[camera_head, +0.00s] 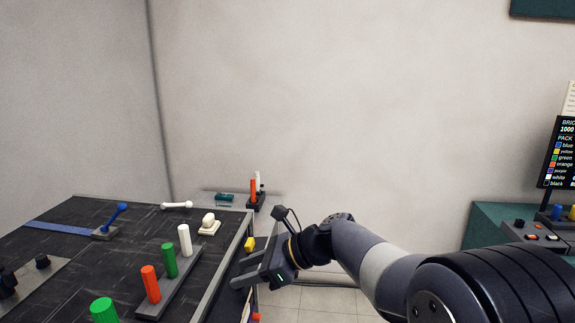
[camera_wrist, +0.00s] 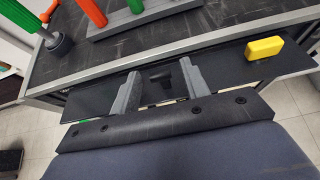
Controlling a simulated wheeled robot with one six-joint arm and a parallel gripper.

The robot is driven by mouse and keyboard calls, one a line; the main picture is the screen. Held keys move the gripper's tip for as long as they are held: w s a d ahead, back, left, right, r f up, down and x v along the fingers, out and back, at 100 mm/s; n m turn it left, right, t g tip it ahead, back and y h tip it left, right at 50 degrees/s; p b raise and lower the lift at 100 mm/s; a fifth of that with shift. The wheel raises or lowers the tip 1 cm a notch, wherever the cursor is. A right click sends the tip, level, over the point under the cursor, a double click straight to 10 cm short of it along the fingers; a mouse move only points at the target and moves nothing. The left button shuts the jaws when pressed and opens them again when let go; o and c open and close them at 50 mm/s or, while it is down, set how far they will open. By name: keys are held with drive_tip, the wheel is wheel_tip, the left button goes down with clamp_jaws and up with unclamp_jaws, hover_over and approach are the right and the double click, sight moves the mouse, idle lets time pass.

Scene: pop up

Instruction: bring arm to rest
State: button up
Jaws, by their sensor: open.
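My arm reaches in from the lower right of the head view, and my gripper (camera_head: 240,268) hangs beside the right edge of the dark-topped table (camera_head: 90,235). In the wrist view my gripper (camera_wrist: 160,88) has its two grey fingers apart with nothing between them. A dark shelf below the table edge lies behind the fingers. A yellow block (camera_wrist: 264,48) lies on this shelf, to the right of the fingers and apart from them. It also shows in the head view (camera_head: 249,243), just beyond the gripper.
On the table stand a rack with green (camera_head: 169,260), orange (camera_head: 150,284) and white pegs (camera_head: 185,240), a blue lever (camera_head: 116,214) and a white switch (camera_head: 209,224). A teal bench (camera_head: 490,225) with a screen (camera_head: 561,152) stands at right. Tiled floor is clear between them.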

drive_tip(key=x, duration=0.2)
drive_tip(key=b+x, duration=0.1)
drive_tip(key=x, duration=0.1)
drive_tip(key=shift+f, duration=0.35)
drive_tip(key=shift+d+y+b, duration=0.3)
drive_tip(key=shift+y+b, duration=0.1)
drive_tip(key=shift+b, duration=0.45)
drive_tip(key=shift+f+y+b, duration=0.15)
drive_tip(key=shift+y+b, duration=0.15)
drive_tip(key=shift+b, duration=0.55)
drive_tip(key=y+b, duration=0.1)
drive_tip(key=b, duration=0.3)
drive_tip(key=d+f+y+b, duration=0.1)
drive_tip(key=y+b, duration=0.1)
drive_tip(key=b, duration=0.3)
drive_tip(key=shift+s+t, duration=0.1)
drive_tip(key=shift+t, duration=0.3)
drive_tip(key=shift+d+y+b, duration=0.1)
drive_tip(key=shift+y+b, duration=0.4)
drive_tip(key=shift+b, duration=0.6)
